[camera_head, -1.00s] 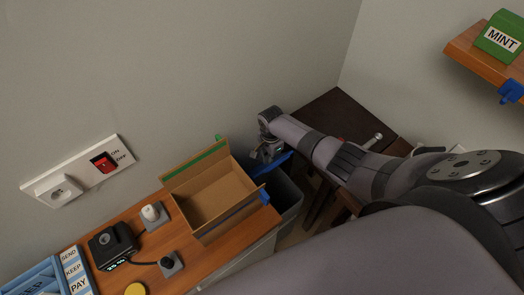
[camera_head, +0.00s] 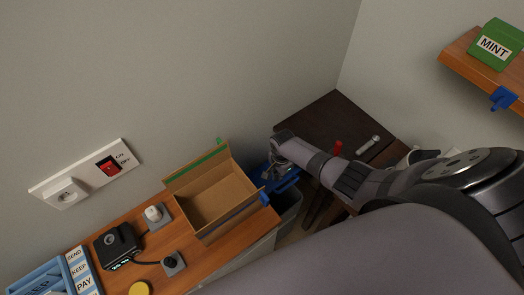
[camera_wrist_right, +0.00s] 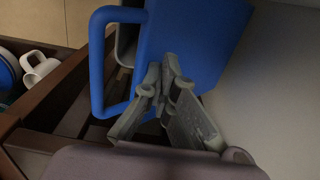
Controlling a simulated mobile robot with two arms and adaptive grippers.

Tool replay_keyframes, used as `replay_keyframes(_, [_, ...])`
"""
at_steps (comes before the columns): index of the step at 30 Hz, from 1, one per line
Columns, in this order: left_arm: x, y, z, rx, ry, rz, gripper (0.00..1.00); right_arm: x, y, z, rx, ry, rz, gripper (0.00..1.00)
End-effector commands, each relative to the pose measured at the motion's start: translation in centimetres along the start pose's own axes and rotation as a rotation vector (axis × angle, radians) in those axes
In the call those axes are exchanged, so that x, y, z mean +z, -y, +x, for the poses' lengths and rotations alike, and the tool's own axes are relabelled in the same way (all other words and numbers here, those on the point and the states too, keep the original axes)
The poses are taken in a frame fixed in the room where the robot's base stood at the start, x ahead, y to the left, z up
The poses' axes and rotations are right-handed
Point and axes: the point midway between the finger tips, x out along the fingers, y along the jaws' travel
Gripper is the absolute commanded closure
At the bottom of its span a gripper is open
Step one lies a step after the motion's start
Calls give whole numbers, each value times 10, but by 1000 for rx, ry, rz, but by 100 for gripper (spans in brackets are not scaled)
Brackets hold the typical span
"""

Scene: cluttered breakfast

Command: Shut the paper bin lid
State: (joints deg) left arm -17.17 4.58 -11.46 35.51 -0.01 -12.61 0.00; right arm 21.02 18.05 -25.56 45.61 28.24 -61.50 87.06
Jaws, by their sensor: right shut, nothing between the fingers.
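The paper bin (camera_head: 289,212) is a dark grey container on the floor beyond the right end of the wooden counter. Its blue lid (camera_head: 284,184) shows at the bin's top, partly hidden by my gripper and the cardboard box. In the wrist view the lid (camera_wrist_right: 196,38) is a blue panel with a loop handle (camera_wrist_right: 97,65). My right gripper (camera_head: 280,163) is at the lid; in the wrist view its fingers (camera_wrist_right: 161,78) are shut and empty, in front of the blue panel beside the handle. I cannot tell whether they touch it. My left gripper is out of view.
An open cardboard box (camera_head: 214,203) stands on the counter (camera_head: 212,260) close to the bin. A dark table (camera_head: 320,115) with a red object (camera_head: 337,148) is behind my forearm. The wall rises close behind the bin.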

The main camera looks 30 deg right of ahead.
Motion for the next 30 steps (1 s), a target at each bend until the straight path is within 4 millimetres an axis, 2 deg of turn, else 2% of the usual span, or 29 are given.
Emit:
replay_keyframes(11, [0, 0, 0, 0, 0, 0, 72, 0, -3, 3, -1, 0, 0, 100])
replay_keyframes(22, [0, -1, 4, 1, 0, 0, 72, 1, -29, 31, 1, 1, -1, 100])
replay_keyframes(30, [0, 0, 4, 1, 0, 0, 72, 1, -31, 32, -1, 0, -1, 100])
